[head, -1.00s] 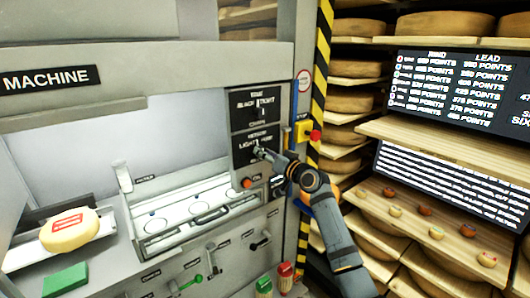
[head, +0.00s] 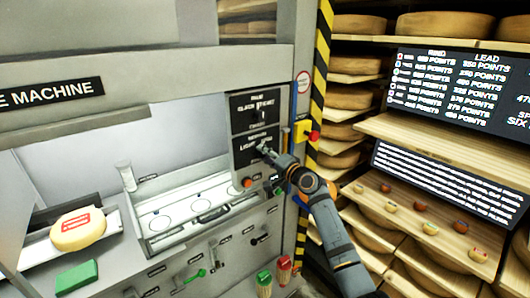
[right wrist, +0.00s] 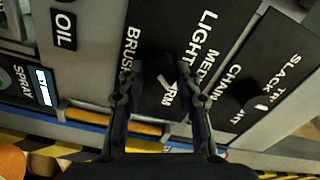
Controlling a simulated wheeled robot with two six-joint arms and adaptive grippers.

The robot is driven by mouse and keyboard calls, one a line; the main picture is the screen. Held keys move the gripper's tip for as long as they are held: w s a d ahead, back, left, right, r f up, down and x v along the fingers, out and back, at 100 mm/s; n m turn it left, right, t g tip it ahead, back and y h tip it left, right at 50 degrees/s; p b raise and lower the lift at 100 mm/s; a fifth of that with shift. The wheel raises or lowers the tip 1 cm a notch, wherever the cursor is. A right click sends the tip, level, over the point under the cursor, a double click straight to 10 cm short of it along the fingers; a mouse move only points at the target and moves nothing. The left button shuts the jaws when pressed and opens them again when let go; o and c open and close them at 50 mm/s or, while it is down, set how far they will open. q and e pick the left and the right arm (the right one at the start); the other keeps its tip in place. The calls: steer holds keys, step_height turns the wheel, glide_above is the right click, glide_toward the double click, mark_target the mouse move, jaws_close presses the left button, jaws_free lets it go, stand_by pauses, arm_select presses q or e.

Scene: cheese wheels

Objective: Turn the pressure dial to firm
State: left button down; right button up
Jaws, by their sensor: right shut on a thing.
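The pressure dial (right wrist: 150,72) is a dark round knob on a black panel, with words reading light, medium and firm around it. Its white pointer mark lies against the firm word, partly covering it. My right gripper (right wrist: 165,84) has one finger on each side of the dial and is shut on it. In the head view my right gripper (head: 266,150) reaches the lower black panel (head: 243,158) from the lower right and hides the dial. My left gripper is not in view.
A second dial (right wrist: 252,92) with tight and slack words sits close beside it. A red-orange button (head: 247,183) is just below the panel. A yellow box with a red stop button (head: 314,135) is to the right. Cheese shelves (head: 420,140) stand further right.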

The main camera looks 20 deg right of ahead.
steer(key=shift+m, duration=0.6)
steer(key=shift+p, duration=0.3)
steer(key=o, duration=1.1)
steer(key=shift+o, duration=0.2)
steer(key=shift+s, duration=0.1)
steer(key=v, duration=1.1)
steer(key=shift+s+d, duration=0.15)
steer(key=shift+s, duration=0.25)
